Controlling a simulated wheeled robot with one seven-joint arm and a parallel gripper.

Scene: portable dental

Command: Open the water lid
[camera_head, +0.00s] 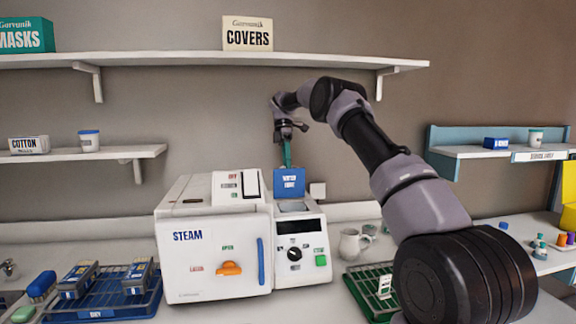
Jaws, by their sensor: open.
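The water lid (289,182) is a blue panel with white lettering on the smaller right-hand unit of the white steam machine. It stands upright or steeply tilted at the back of that unit's top, with a recessed opening (296,206) in front of it. My gripper (287,160) is open and points down just above and behind the lid's top edge, with its teal fingers close to it. The lower fingertips are partly hidden by the lid, and I cannot tell whether they touch it.
The steam machine (213,263) has an orange latch (229,268) and a blue handle (261,262). A white mug (353,244) and a green rack (365,285) stand to the right. A blue tray (140,308) with cassettes is at left. A shelf (210,58) runs above.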

